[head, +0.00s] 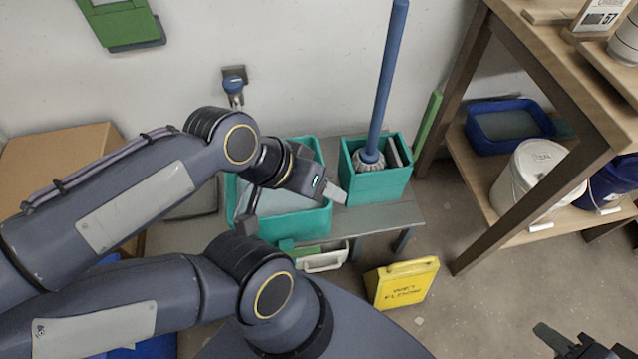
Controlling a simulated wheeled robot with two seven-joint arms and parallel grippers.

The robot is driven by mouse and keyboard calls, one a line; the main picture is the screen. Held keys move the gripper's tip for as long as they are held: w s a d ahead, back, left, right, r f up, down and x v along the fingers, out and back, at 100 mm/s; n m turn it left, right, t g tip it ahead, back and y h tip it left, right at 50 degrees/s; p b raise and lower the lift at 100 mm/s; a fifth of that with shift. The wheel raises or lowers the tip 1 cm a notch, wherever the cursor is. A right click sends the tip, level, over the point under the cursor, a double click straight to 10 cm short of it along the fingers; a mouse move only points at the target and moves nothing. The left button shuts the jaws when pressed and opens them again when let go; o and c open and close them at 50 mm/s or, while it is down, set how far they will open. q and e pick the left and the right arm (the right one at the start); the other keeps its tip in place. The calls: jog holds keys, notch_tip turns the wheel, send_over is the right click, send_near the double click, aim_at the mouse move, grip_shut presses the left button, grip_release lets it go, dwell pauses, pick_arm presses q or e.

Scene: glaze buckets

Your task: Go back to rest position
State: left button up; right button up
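My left arm comes in from the left and ends over the bench, with my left gripper (335,191) in front of a teal tub and beside a teal bin. Its finger end shows as one pale block, with no object visible in it; whether its fingers are apart cannot be told. My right gripper (553,339) is at the bottom right edge, over the bare floor and partly cut off by the frame. A dark finger shows, with no object visible at it. The gap between its fingers is not clear.
The teal tub (322,222) and teal bin (376,190) stand on a grey bench (400,215). A blue-handled brush (388,75) rises from the bin. A yellow wet-floor sign (403,284) stands before the bench. A wooden shelf (478,185) holds a white bucket (530,185) and blue basin (510,122).

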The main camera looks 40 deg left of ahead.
notch_tip(320, 180, up, 21)
jog(key=p, duration=2.1)
